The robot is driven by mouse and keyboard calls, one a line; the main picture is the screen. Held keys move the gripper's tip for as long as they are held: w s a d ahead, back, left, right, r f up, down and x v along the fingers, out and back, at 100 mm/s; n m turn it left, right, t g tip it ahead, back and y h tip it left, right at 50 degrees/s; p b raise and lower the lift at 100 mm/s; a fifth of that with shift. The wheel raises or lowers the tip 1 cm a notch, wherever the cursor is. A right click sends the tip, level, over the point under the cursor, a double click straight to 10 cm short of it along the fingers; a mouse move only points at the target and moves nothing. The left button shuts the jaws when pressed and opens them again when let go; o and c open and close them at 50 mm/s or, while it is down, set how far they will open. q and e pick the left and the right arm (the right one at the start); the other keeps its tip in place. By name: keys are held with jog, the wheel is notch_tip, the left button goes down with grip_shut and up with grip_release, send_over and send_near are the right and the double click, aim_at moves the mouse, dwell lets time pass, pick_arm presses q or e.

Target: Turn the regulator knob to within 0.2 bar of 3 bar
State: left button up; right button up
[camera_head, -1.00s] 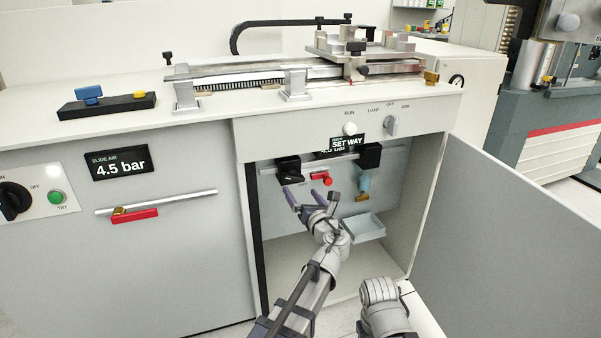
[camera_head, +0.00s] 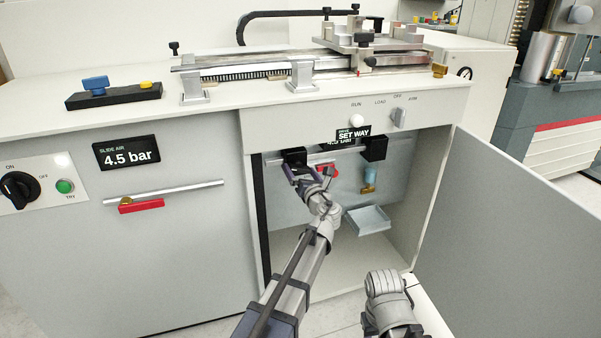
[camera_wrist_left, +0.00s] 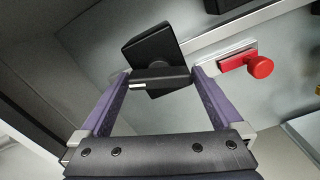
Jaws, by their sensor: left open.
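The black regulator block (camera_head: 295,155) hangs in the open cabinet, partly hidden behind my left gripper (camera_head: 309,172). In the left wrist view the block (camera_wrist_left: 152,42) has a dark knob (camera_wrist_left: 160,78) with a pale mark at its left end. The open, purple-sided fingers of the left gripper (camera_wrist_left: 160,76) stand on either side of the knob; I cannot tell whether they touch it. The SLIDE AIR display (camera_head: 127,153) reads 4.5 bar. A second bar reading is partly hidden behind the SET WAY sign (camera_head: 354,134). My right gripper is not in view.
A red knob (camera_wrist_left: 260,67) is close to the right of the left gripper. The open door (camera_head: 510,220) bounds the right side; the counter edge is above.

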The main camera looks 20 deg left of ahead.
pick_arm(q)
jog(key=c, duration=1.1)
jog(key=shift+n, duration=0.3)
jog(key=n, duration=0.3)
jog(key=shift+d, duration=0.1)
jog(key=n, duration=0.3)
jog(key=shift+n, duration=0.4)
jog(key=n, duration=0.3)
jog(key=shift+d, duration=0.1)
jog(key=shift+n, duration=2.1)
